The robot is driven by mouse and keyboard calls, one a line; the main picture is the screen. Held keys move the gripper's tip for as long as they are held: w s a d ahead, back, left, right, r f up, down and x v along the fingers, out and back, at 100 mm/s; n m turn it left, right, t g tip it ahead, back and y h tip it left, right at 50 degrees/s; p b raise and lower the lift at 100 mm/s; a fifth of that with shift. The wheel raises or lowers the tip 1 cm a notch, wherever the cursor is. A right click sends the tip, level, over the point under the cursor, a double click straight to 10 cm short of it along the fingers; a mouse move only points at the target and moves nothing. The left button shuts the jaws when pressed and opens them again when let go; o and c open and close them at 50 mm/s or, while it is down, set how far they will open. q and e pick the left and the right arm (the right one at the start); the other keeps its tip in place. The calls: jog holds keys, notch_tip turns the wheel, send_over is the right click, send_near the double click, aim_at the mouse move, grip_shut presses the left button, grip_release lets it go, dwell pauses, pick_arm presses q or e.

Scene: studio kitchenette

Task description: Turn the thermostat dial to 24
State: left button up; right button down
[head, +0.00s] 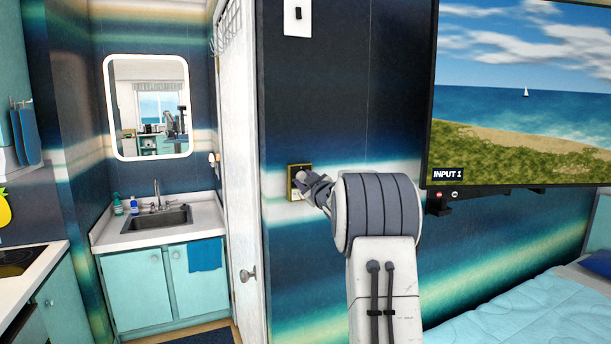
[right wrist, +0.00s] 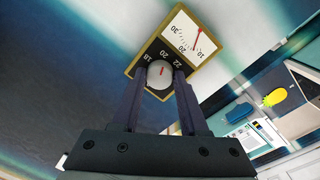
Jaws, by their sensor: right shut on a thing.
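The thermostat (head: 292,168) is a small brass-edged box on the dark striped wall, left of the TV; my right gripper (head: 304,182) covers part of it. In the right wrist view, the thermostat (right wrist: 202,64) shows a white upper scale with a red needle and a black lower panel. On that panel is a round grey dial (right wrist: 159,77) with a short red mark. The numbers 18, 20 and 22 show around it; no 24 is visible. The red mark seems to point near 20. My right gripper's fingers stand either side of the dial, shut on it. My left gripper is in neither view.
A wall-mounted TV (head: 525,90) hangs right of my right arm, with a bed (head: 510,315) below it. A white switch plate (head: 298,18) is above the thermostat. A white door (head: 240,180) and a sink counter (head: 110,236) are to the left.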

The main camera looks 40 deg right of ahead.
jog(key=m+p, duration=0.4)
jog(key=m, duration=0.1)
jog(key=shift+r+m+g, duration=0.15)
jog(key=shift+m+g, duration=0.15)
jog(key=shift+m, duration=0.1)
jog(key=m+p, duration=0.3)
jog(key=m, duration=0.1)
jog(key=m+p, duration=0.4)
jog(key=m, duration=0.1)
jog(key=shift+y+p, duration=0.3)
jog(key=shift+p, duration=0.05)
jog(key=shift+m+p, duration=1.1)
jog(key=shift+m, duration=0.6)
jog(key=shift+c, duration=2.2)
grip_release()
